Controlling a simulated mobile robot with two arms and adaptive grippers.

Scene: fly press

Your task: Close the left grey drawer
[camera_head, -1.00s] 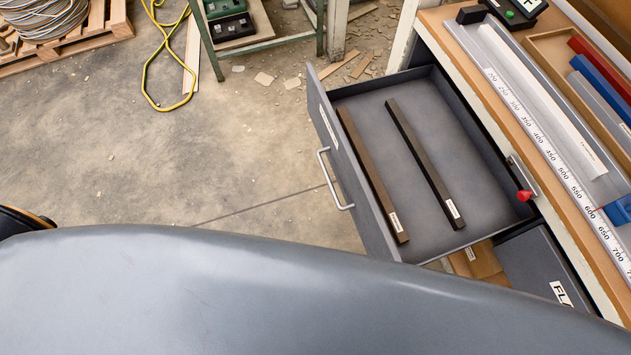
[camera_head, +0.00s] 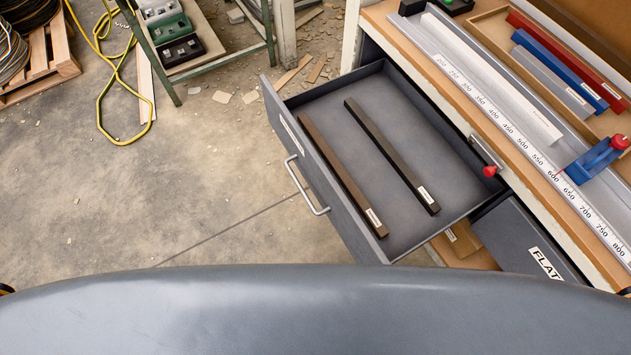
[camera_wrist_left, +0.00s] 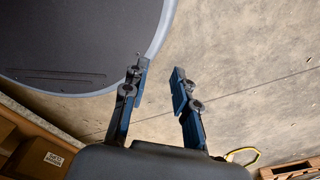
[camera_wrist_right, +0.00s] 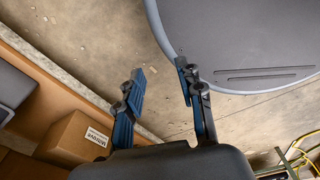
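The grey drawer (camera_head: 440,185) is pulled well out of the bench in the head view. Its front panel with a bar handle (camera_head: 305,188) faces left, towards open floor. Two long bars lie in it, a brown one (camera_head: 340,172) and a black one (camera_head: 390,155). My left gripper (camera_wrist_left: 160,82) is open and empty over bare floor in the left wrist view. My right gripper (camera_wrist_right: 160,75) is open and empty over floor in the right wrist view. Neither gripper shows in the head view, and neither touches the drawer.
A second grey drawer front marked FLAT (camera_head: 540,258) sits at the lower right. The bench top (camera_head: 470,108) carries a long ruler, coloured bars and a blue stop with a red knob (camera_head: 598,155). A green-framed stand (camera_head: 180,50) and yellow cable (camera_head: 112,100) lie far left. Floor left of the drawer is clear.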

